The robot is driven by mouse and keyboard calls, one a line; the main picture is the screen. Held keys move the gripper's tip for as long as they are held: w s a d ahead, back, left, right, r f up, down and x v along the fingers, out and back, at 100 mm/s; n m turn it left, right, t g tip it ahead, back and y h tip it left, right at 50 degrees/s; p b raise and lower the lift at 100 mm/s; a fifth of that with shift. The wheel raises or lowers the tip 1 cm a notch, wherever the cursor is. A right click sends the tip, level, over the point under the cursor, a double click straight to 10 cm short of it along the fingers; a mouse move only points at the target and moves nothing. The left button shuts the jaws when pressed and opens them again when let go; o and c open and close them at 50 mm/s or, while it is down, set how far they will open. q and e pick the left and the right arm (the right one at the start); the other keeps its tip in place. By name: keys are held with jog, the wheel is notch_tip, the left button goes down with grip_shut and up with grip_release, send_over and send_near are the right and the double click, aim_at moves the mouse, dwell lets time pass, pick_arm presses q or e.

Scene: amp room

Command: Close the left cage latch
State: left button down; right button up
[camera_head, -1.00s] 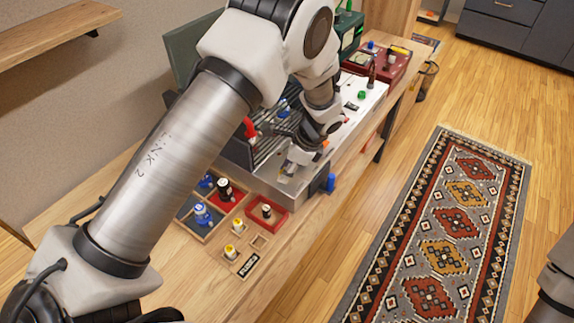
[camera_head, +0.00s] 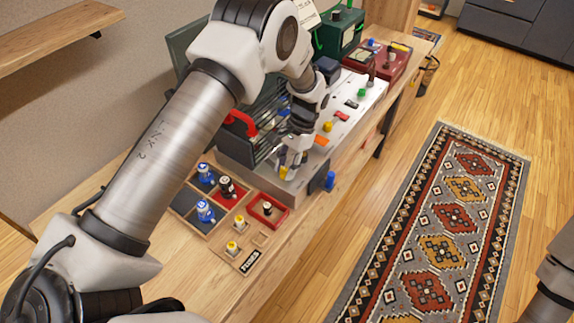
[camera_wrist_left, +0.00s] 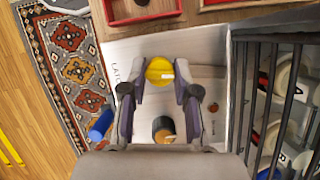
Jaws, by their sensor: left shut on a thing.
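The cage (camera_head: 262,125) is a set of dark bars with a red handle (camera_head: 238,121), in the middle of the head view. Its bars also show at the right of the wrist view (camera_wrist_left: 270,95). A pale metal plate with partly hidden lettering starting "LATC" (camera_wrist_left: 205,50) lies beside the bars. My left gripper (camera_wrist_left: 160,74) is over this plate, its fingers on either side of a round yellow knob (camera_wrist_left: 159,70) and shut on it. In the head view the left gripper (camera_head: 287,163) is at the cage's near end. My right gripper is out of view.
A wooden tray with blue bottles (camera_head: 205,211) and a small red tray (camera_head: 267,210) stand nearer on the bench. A blue knob (camera_head: 330,180) juts from the front. An orange-and-black knob (camera_wrist_left: 163,129) is below the yellow one. A patterned rug (camera_head: 440,240) lies on the floor.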

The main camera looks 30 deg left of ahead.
pick_arm(q)
jog(key=shift+s+f+n+h, duration=0.15)
jog(key=shift+n+h, duration=0.25)
jog(key=shift+n, duration=0.7)
jog(key=c, duration=0.8)
grip_release()
jog(key=shift+c, duration=0.2)
jog(key=shift+a, duration=0.1)
jog(key=v, duration=1.2)
jog(key=shift+w, duration=0.25)
